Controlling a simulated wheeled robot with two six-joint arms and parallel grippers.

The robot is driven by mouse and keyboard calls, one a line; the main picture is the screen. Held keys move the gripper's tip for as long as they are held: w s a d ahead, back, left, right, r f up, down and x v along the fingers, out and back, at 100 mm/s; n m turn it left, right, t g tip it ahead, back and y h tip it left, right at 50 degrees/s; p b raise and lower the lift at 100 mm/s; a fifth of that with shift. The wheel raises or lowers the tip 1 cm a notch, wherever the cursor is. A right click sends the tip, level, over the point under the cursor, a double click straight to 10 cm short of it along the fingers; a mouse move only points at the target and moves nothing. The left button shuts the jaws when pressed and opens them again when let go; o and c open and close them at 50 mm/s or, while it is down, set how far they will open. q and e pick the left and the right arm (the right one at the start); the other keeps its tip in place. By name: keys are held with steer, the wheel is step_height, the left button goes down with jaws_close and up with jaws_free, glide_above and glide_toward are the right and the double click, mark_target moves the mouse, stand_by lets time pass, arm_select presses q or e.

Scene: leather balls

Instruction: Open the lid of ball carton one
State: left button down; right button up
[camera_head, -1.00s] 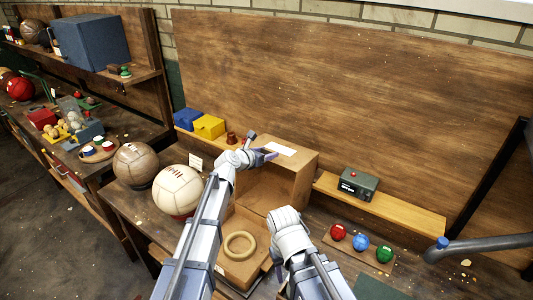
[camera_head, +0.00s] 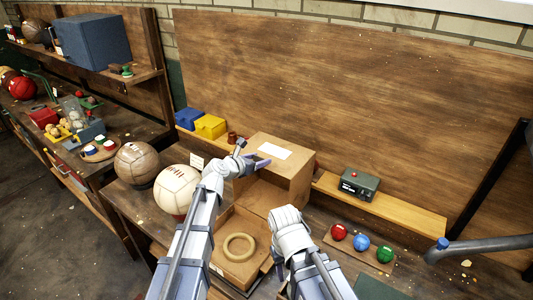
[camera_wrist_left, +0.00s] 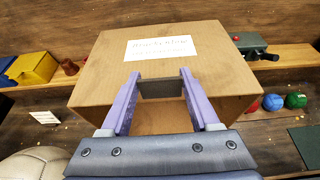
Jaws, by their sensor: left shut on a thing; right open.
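The ball carton's lid (camera_head: 297,168) is a brown cardboard box shape with a white label, raised above the carton base (camera_head: 216,250). It also shows in the left wrist view (camera_wrist_left: 105,75). The base is open, with a tan ring (camera_head: 239,247) inside. My left gripper (camera_head: 258,161) is at the lid's near-left edge. In the left wrist view, its purple fingers (camera_wrist_left: 160,90) are shut on a dark tab at the lid's front edge. My right gripper (camera_head: 290,232) is open, low beside the base's right side; its fingertips are hard to make out.
A brown ball (camera_head: 136,165) and a cream ball (camera_head: 176,189) stand left of the carton. Red (camera_head: 338,232), blue (camera_head: 361,242) and green (camera_head: 384,254) small balls sit on a board at right. A grey-green box (camera_head: 359,185) stands on the shelf behind.

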arm_select(q)
steer(key=s+a, duration=0.2)
steer(key=s, duration=0.1)
steer(key=s+a, duration=0.1)
steer(key=shift+s+f, duration=0.25)
steer(key=shift+s, duration=0.05)
steer(key=shift+c, duration=0.6)
jaws_free()
steer(key=shift+w, duration=0.1)
steer(key=p+v, duration=0.2)
steer(key=v, duration=0.6)
steer(key=shift+d, duration=0.1)
